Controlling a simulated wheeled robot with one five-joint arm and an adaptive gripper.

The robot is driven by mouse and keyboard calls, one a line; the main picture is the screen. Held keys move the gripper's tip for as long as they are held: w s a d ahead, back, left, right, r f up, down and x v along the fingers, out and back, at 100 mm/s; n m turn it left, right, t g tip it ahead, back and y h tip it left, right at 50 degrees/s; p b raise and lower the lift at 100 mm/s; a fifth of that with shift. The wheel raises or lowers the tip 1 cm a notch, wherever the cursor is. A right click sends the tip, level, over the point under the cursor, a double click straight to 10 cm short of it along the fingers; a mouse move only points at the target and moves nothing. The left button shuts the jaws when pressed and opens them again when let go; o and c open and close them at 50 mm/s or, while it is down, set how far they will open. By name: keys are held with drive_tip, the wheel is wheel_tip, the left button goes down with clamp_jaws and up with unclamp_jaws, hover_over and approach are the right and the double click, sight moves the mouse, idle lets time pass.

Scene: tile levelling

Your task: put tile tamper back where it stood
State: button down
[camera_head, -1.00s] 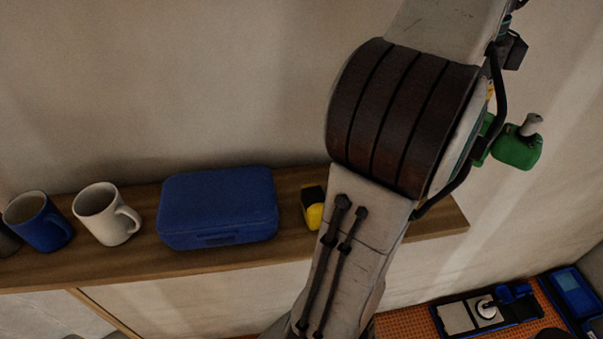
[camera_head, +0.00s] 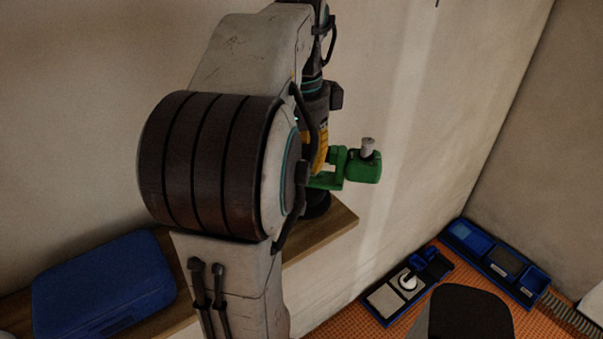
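The tile tamper, as I take it, is the green tool (camera_head: 362,166) with a grey knob on top. It hangs beside my arm in the upper middle of the head view, in the air near the right end of the shelf. My gripper (camera_head: 322,150), dark with yellow parts, points down at the tool's left side and appears shut on it. The fingertips are largely hidden behind my own arm links. A dark round part shows low under the gripper, in front of the shelf; I cannot tell whether it touches the wood.
A wooden shelf (camera_head: 335,222) runs along the wall, its right end bare. A blue case (camera_head: 103,285) stands on it at left. Below at right, on orange flooring, lie a tray with a white-knobbed piece (camera_head: 408,280) and a blue compartment tray (camera_head: 497,262).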

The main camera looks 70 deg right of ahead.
sight(302, 177)
drive_tip(key=shift+f, duration=1.9)
drive_tip(key=shift+f, duration=0.15)
drive_tip(key=c, duration=0.9)
unclamp_jaws()
